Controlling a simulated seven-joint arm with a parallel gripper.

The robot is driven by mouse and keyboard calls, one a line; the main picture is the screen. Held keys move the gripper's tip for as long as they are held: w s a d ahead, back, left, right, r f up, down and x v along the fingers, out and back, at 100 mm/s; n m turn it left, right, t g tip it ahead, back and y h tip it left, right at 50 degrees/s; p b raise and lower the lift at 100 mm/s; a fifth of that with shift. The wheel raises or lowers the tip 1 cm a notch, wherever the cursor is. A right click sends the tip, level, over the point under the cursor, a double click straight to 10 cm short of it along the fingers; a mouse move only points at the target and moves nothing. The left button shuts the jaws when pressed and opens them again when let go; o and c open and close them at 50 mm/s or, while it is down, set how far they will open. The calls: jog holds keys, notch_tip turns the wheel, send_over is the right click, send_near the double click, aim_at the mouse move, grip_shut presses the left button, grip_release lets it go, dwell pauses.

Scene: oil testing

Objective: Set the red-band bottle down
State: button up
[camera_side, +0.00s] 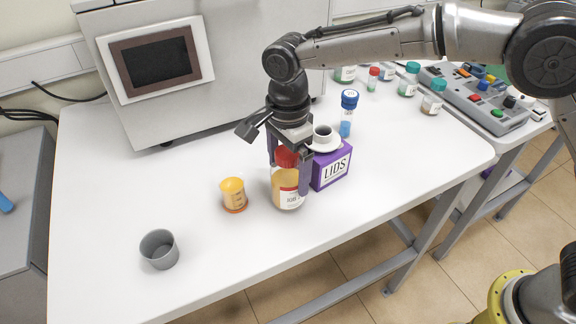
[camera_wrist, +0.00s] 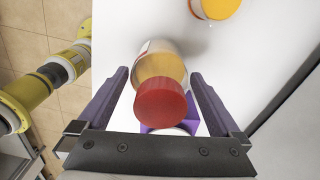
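The red-band bottle (camera_side: 287,188) has a red cap, amber contents and a white label with a red band. It appears to stand upright on the white table, left of the purple LIDS box (camera_side: 331,167). My gripper (camera_side: 288,173) points down over it, with one finger on each side. In the wrist view the bottle's red cap (camera_wrist: 161,104) lies between the fingers of my gripper (camera_wrist: 159,76). White gaps show between the fingers and the bottle on both sides, so the gripper is open around it.
A yellow-lidded cup (camera_side: 233,195) stands just left of the bottle, and a grey cup (camera_side: 159,249) is further left. A blue-capped tube (camera_side: 347,113) stands behind the box. Several capped vials stand at the back right. The table front is clear.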

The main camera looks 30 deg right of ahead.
jog(key=shift+r, duration=0.1)
notch_tip(320, 180, up, 12)
jog(key=shift+r, duration=0.1)
dwell(0.4)
